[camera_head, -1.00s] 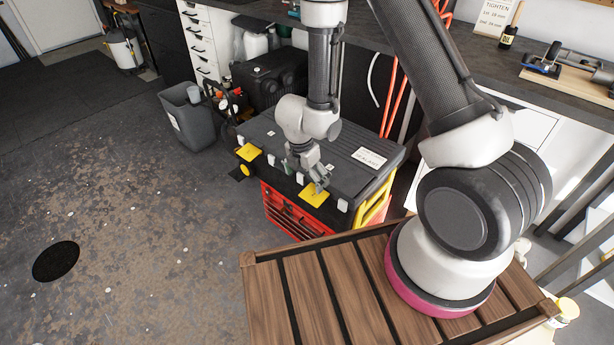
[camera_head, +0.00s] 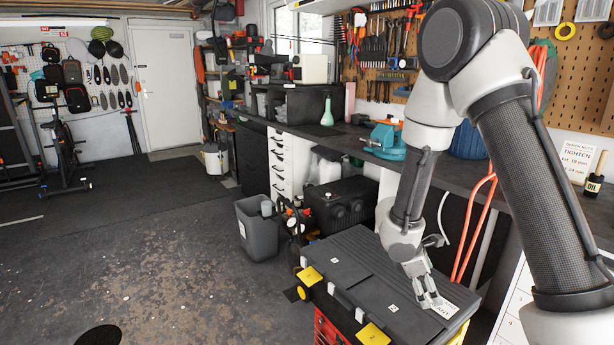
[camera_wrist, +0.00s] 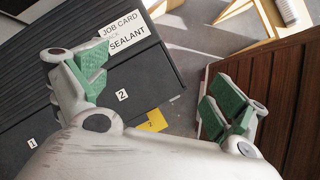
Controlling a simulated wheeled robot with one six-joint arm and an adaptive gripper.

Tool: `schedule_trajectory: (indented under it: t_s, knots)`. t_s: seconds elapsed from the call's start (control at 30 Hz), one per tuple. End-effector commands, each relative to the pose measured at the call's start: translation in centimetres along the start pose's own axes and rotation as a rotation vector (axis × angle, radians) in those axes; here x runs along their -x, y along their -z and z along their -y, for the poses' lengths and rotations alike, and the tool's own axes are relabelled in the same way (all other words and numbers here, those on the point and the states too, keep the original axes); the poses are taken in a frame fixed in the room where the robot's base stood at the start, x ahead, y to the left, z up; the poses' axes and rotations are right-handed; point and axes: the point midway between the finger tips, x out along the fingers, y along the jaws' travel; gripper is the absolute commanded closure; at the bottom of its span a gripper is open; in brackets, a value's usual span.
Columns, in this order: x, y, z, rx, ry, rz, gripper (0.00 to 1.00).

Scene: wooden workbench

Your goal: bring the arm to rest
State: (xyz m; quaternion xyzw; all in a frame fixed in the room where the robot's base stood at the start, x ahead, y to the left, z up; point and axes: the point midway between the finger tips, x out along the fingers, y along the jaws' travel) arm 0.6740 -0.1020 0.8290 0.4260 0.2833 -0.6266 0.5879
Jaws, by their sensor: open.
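My gripper (camera_head: 430,300) hangs at the end of my arm above the dark lid of the tool chest (camera_head: 345,258). In the wrist view my gripper (camera_wrist: 150,98) has its green-padded fingers spread wide apart with nothing between them. A white card (camera_wrist: 122,32) reading "JOB CARD" and "SEALANT" lies on the lid, and it also shows in the head view (camera_head: 444,309), partly covered by the fingers. A yellow latch or tag (camera_wrist: 155,121) sits at the lid's edge. I cannot tell from these views how far the fingertips are above the lid.
A grey bin (camera_head: 257,228) stands on the floor left of the chest. A black case (camera_head: 340,205) is behind it. The workbench (camera_head: 345,140) carries a teal vise (camera_head: 385,140) and a green bottle (camera_head: 327,112). The floor at left is open. Brown slats (camera_wrist: 285,100) show at right in the wrist view.

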Motion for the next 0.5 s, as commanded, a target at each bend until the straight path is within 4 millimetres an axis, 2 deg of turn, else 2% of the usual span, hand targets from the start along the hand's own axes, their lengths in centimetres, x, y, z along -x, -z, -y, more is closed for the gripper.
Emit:
schedule_trajectory:
  t_s: [0.03,0.1,0.2,0.3,0.4,0.5]
  knots:
    - [1.8,-2.8,0.0,-0.121,0.012,0.015,0.04]
    - [4.0,-6.4,1.0,-0.291,0.05,0.032,0.04]
    - [7.3,-10.9,3.4,-0.532,0.119,0.025,0.04]
    - [10.5,-14.0,6.5,-0.75,0.196,-0.02,0.04]
    - [13.4,-15.9,9.5,-0.938,0.272,-0.097,0.04]
    - [16.2,-17.0,12.2,-1.095,0.332,-0.203,0.04]
